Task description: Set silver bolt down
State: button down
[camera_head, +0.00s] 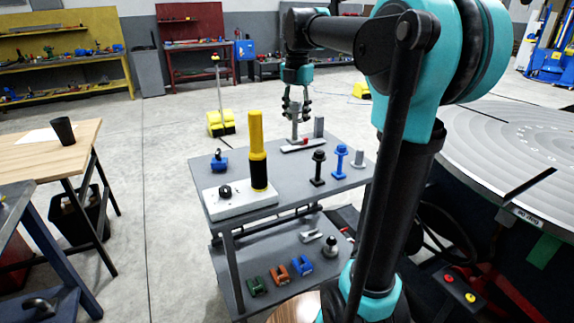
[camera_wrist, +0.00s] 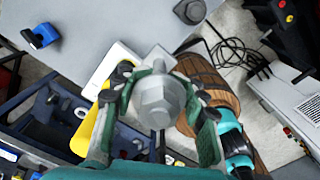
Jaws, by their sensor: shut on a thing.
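The silver bolt (camera_wrist: 157,101) is between the fingers of my gripper (camera_wrist: 160,100) in the wrist view, its hex head facing the camera. In the head view my gripper (camera_head: 295,106) points down over the far part of the grey cart's top, shut on the bolt (camera_head: 295,129). The bolt hangs about upright beneath the fingers. I cannot tell whether its lower end touches anything.
The grey cart (camera_head: 290,202) also bears a yellow-black cylinder (camera_head: 257,150), a white plate (camera_head: 240,204), a small blue item (camera_head: 219,161), a grey block (camera_head: 319,126) and a flat tool with red (camera_head: 303,145). A large round positioner table (camera_head: 510,140) stands at right.

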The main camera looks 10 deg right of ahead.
aim_at(296, 138)
notch_tip(296, 138, down, 18)
jog(key=shift+f, duration=0.2)
dwell(0.4)
jog(key=shift+f, duration=0.1)
jog(key=c, duration=0.9)
grip_release()
jog(key=shift+o, duration=0.2)
notch_tip(296, 138, up, 12)
jog(key=shift+r, duration=0.15)
jog(key=shift+s, duration=0.1)
